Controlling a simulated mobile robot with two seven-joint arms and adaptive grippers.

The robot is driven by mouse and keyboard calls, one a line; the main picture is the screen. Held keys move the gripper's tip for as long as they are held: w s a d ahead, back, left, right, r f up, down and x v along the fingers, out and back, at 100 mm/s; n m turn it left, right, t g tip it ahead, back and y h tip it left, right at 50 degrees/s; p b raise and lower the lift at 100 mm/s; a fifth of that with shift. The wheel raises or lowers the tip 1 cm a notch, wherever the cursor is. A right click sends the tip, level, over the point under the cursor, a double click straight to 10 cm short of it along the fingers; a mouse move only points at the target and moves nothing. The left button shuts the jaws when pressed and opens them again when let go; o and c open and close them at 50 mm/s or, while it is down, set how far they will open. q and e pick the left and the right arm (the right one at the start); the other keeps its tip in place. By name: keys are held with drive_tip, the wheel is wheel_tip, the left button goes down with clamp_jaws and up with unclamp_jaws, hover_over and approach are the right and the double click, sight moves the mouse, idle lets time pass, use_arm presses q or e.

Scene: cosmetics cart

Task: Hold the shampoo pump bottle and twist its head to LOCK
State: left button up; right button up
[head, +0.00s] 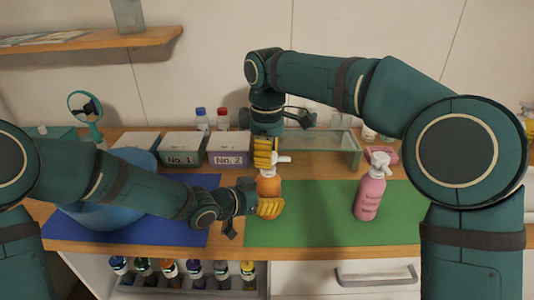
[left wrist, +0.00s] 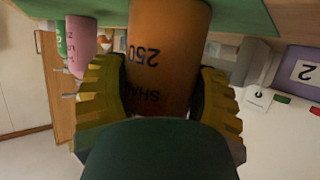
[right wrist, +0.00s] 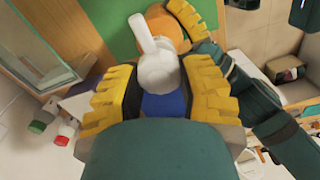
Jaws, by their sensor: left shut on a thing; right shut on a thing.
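The orange shampoo pump bottle (head: 268,186) stands upright at the left edge of the green mat (head: 335,215). Its printed side shows upside down in the left wrist view (left wrist: 165,60). My left gripper (head: 268,206) is shut around the bottle's lower body. The white pump head (head: 282,159) tops the bottle, its spout pointing right in the head view. My right gripper (head: 265,155) comes down from above and is shut on the pump head, which also shows between its fingers in the right wrist view (right wrist: 158,70). Any lock mark on the head cannot be made out.
A blue bowl (head: 100,205) sits on the blue mat at left. Boxes No. 1 (head: 183,149) and No. 2 (head: 228,150) and a glass-sided shelf (head: 345,148) stand behind.

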drive_tip(key=shift+n, duration=0.5)
drive_tip(key=o, duration=1.2)
drive_tip(key=shift+r, duration=0.15)
wheel_tip(320, 180, up, 12)
use_arm(q)
drive_tip(key=o, duration=1.4)
